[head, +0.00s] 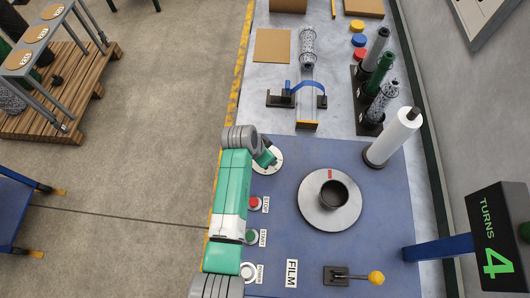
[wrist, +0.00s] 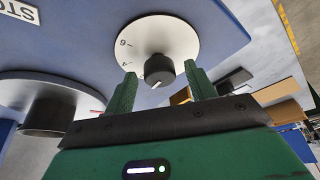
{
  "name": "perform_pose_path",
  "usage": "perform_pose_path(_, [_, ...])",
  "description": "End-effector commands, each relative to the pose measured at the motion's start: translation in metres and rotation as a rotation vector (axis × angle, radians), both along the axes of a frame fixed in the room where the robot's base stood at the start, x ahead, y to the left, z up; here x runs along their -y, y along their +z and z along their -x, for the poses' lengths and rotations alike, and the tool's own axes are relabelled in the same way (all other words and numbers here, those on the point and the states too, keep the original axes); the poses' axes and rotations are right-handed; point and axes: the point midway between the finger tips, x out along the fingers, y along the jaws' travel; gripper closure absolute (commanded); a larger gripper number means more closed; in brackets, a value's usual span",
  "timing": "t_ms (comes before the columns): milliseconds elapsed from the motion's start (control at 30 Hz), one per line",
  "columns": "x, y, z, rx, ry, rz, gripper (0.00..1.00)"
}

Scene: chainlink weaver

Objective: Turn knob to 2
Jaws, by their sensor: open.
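The knob (wrist: 159,68) is dark grey and round, with a white pointer mark. It sits in the middle of a white dial plate (wrist: 172,35) with printed numbers, of which a 6 and a 4 show. My gripper (wrist: 160,70) is open, with one green finger on each side of the knob and a visible gap on both sides. In the head view my gripper (head: 268,158) is over the dial plate (head: 276,165) on the blue panel, and hides the knob. A display (head: 496,240) reads "TURNS 4".
Stop (head: 254,204) and start (head: 251,237) buttons lie below the dial, beside my arm. A round turntable (head: 312,212) with a dark ring stands to the right. A lever with a yellow ball (head: 376,278) is at the front.

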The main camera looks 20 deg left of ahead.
Motion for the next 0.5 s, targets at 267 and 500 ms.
perform_pose_path(267, [-0.006,0.035,0.012,0.004,0.0,-0.001,0.45])
perform_pose_path(500, [-0.012,0.068,0.026,0.001,0.0,0.0,0.45])
